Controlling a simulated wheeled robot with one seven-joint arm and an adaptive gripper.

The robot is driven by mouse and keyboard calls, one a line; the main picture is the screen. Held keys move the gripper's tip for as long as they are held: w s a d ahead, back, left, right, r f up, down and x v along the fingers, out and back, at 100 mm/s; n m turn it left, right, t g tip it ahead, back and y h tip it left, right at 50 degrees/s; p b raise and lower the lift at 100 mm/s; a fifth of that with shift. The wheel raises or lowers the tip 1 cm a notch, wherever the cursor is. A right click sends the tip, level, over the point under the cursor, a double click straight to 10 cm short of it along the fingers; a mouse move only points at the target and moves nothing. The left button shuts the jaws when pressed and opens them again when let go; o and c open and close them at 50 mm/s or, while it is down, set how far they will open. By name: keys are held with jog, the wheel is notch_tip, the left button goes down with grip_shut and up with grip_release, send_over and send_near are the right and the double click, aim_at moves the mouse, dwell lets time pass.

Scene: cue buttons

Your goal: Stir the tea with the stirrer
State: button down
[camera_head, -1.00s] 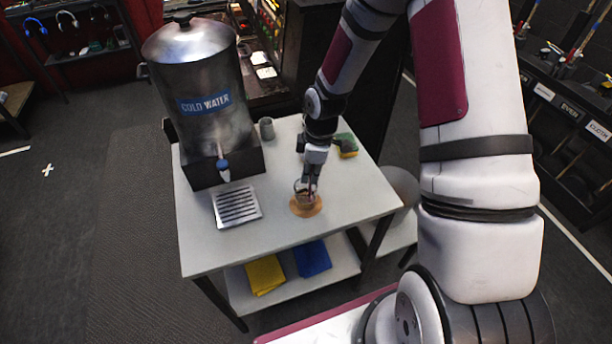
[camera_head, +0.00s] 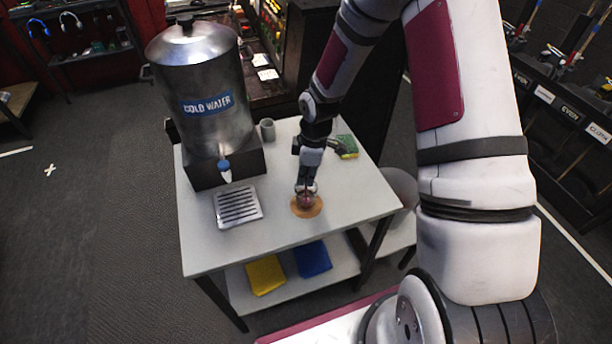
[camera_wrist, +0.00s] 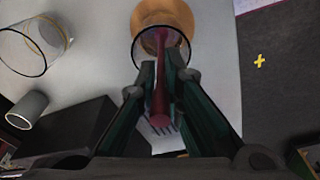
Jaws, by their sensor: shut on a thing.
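A small clear glass (camera_head: 306,199) stands on a round tan coaster (camera_head: 318,208) near the front of the white table. The wrist view shows the glass's dark rim (camera_wrist: 134,52) and the coaster (camera_wrist: 165,14). My gripper (camera_head: 304,186) is above the glass, pointing down. In the wrist view my gripper (camera_wrist: 163,75) is shut on a dark red stirrer (camera_wrist: 159,100). The stirrer's far end runs inside the glass rim. My fingers and the stirrer hide much of the inside, so the tea's surface is not clear.
A steel cold water dispenser (camera_head: 195,90) stands at the table's left, with a slotted drip tray (camera_head: 238,206) before it. A grey cup (camera_head: 267,130) and a green-yellow sponge (camera_head: 347,147) are further back. Yellow (camera_head: 266,275) and blue (camera_head: 312,259) cloths lie on the lower shelf.

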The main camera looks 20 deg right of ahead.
jog(key=shift+r+p, duration=1)
jog(key=shift+r, duration=3.2)
